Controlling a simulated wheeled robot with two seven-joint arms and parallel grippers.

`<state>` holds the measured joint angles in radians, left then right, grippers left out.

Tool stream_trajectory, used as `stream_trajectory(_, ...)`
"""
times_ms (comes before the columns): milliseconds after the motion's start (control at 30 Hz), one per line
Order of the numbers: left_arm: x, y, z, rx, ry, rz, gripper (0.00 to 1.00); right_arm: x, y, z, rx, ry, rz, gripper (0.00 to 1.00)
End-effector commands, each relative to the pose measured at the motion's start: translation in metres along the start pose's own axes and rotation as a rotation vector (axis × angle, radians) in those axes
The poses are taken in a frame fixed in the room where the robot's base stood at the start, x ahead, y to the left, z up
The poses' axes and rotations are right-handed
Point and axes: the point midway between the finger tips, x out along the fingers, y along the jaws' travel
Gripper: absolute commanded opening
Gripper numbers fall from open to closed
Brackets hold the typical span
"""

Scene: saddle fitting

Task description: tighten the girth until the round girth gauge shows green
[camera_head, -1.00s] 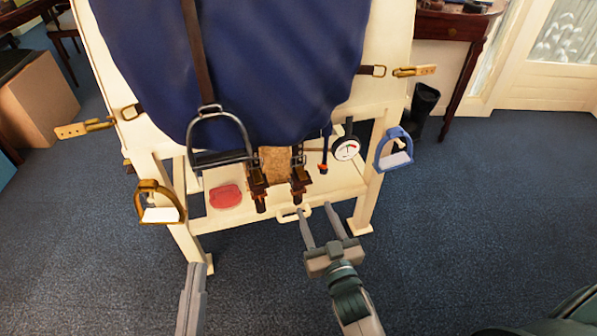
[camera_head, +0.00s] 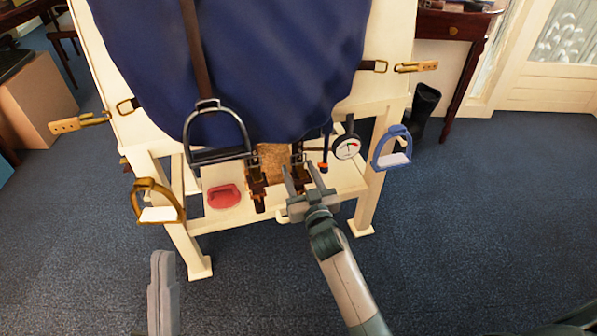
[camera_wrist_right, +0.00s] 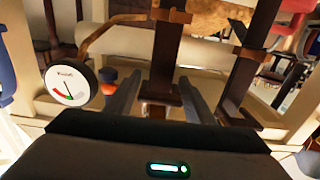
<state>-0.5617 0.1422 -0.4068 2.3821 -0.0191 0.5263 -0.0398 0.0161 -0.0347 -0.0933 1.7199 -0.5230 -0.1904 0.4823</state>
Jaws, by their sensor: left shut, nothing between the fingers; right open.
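The round girth gauge (camera_head: 346,147) hangs right of the girth, with a white face and black rim. It also shows in the right wrist view (camera_wrist_right: 70,86); red and green marks are visible, but the needle reading is unclear. Two brown girth straps with buckles hang under the blue saddle cloth: a left strap (camera_head: 257,190) and a right strap (camera_head: 297,158). My right gripper (camera_head: 296,178) is open at the right strap; in the wrist view a brown strap (camera_wrist_right: 162,65) stands between its fingers, not gripped. My left gripper (camera_head: 161,262) is shut and empty, low at left.
A dark stirrup (camera_head: 216,135) hangs in front of the blue cloth (camera_head: 240,60). A brass stirrup (camera_head: 157,200) and a blue stirrup (camera_head: 391,147) are at the sides. A red object (camera_head: 224,196) lies on the cream stand's shelf (camera_head: 215,222). The carpet in front is clear.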

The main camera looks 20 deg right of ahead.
Motion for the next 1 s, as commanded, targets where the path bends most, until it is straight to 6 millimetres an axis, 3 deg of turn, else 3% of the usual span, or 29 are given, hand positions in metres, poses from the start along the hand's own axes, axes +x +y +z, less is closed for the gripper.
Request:
stream_trajectory(433,0.004,-0.002,-0.004,0.005,0.031,0.002,0.00,0.008,0.000,0.000,-0.001,0.000,0.000,0.48)
stream_trajectory(633,0.004,-0.002,-0.004,0.004,0.027,0.001,0.00,0.008,0.000,0.000,0.000,0.000,0.000,0.03)
stream_trajectory(867,0.005,-0.002,-0.001,0.002,-0.001,0.001,0.00,0.008,0.000,-0.004,0.000,0.000,0.000,0.00)
stream_trajectory(1000,-0.001,0.000,0.021,-0.008,-0.129,-0.004,0.00,0.008,-0.001,-0.012,0.002,0.000,0.000,0.00)
